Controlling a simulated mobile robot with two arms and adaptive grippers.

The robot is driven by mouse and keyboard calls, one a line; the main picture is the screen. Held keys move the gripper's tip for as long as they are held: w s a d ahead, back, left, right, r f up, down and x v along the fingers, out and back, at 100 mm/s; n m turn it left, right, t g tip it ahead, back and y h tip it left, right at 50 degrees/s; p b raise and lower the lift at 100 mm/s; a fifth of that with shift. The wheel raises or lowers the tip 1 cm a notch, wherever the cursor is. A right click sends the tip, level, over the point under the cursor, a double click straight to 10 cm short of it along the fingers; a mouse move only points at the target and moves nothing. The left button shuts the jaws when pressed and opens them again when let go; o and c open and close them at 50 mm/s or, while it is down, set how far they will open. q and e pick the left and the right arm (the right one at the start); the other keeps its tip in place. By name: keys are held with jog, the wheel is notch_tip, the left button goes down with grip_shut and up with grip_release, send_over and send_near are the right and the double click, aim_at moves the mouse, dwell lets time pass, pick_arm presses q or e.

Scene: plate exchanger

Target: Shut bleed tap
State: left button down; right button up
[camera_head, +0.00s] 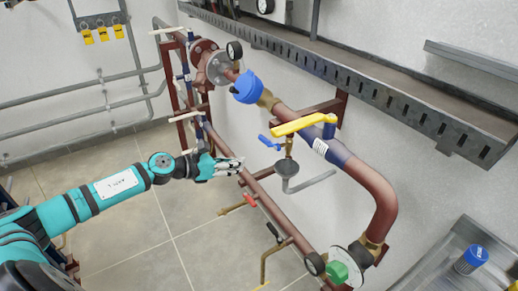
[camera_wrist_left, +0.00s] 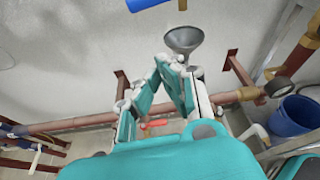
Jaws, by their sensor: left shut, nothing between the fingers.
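A small tap with a blue lever (camera_head: 268,142), which looks like the bleed tap, sits under the yellow handle and above a grey funnel (camera_head: 287,168). Its lever points left, away from the tap body. In the left wrist view, a blue part (camera_wrist_left: 148,4), probably this lever, is cut off by the top edge, above the funnel (camera_wrist_left: 183,40). My left gripper (camera_head: 240,163) is shut and empty, left of and below the blue lever, apart from it. Its fingers (camera_wrist_left: 180,64) meet just below the funnel in the wrist view. My right gripper is not in view.
A long yellow handle (camera_head: 305,124) lies on the large copper-red pipe (camera_head: 375,190) to the right. A lower pipe with a red-handled tap (camera_head: 249,200) runs beneath my gripper. A blue bucket (camera_wrist_left: 290,116) stands at the right in the wrist view.

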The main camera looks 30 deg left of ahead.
aim_at(269, 143)
pick_arm(q)
jog(key=w+d+r+p, duration=0.1)
jog(key=w+d+p, duration=0.2)
jog(key=w, duration=0.3)
jog(key=shift+w+d+r+p, duration=0.15)
jog(key=shift+d+r+p, duration=0.15)
jog(key=shift+p, duration=0.15)
jog(key=shift+w+f, duration=0.1)
